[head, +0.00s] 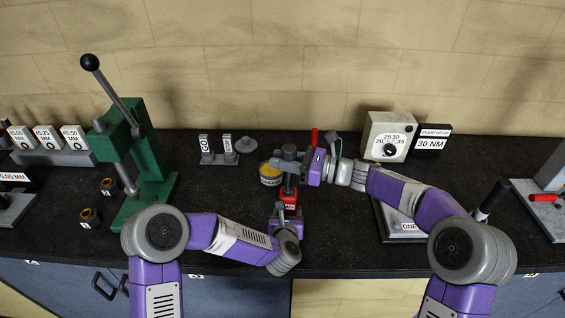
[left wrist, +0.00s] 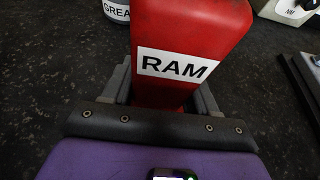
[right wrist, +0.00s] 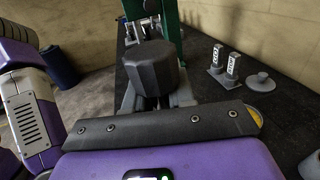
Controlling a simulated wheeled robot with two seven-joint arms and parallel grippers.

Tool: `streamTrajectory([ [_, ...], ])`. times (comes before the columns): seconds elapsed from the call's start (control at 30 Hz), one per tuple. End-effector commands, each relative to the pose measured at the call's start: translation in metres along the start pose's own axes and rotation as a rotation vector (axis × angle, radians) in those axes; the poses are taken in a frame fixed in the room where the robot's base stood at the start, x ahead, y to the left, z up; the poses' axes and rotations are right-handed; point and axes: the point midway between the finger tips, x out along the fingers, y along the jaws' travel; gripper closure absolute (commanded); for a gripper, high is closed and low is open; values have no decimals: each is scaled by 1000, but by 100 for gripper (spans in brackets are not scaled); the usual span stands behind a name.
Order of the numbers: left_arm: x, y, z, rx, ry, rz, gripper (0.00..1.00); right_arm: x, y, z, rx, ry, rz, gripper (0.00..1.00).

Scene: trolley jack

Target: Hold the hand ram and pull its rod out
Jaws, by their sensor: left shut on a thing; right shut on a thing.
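The hand ram is a red block (head: 289,195) with a white RAM label, standing on the dark bench in the middle of the head view. It fills the upper middle of the left wrist view (left wrist: 190,35). My left gripper (head: 287,212) is shut on its red body from the front, one finger on each side. My right gripper (head: 292,163) is above the red body, shut on the rod's dark faceted head (right wrist: 152,70). A short grey length of rod shows between the red body and the right gripper in the head view. The fingertips are partly hidden.
A yellow-topped grease tin (head: 270,174) stands close to the left of the ram. A green press (head: 140,160) with a long lever is farther left. Two grey labelled pieces (head: 218,152) stand behind. A cream dial box (head: 388,136) is at the back right.

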Motion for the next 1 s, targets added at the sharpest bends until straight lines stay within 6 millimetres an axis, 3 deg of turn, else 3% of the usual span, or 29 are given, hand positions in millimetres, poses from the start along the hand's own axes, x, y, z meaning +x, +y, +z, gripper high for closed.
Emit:
streamTrajectory([
  [0.03,1,3,-7,4,17,5,97,1,1,12,-9,-18,1,100],
  [0.07,1,3,-7,4,18,5,97,1,1,12,-10,-19,1,74],
  [0.2,1,3,-8,4,19,4,97,1,1,11,-11,-18,2,52],
  [0.57,0,1,-7,4,17,1,97,-5,0,6,-6,-9,-2,52],
  [0.67,0,1,-7,4,16,1,97,-18,-1,5,-6,-8,-4,52],
  [1.0,0,0,-6,3,15,-1,97,-89,0,6,-8,-11,-3,52],
])
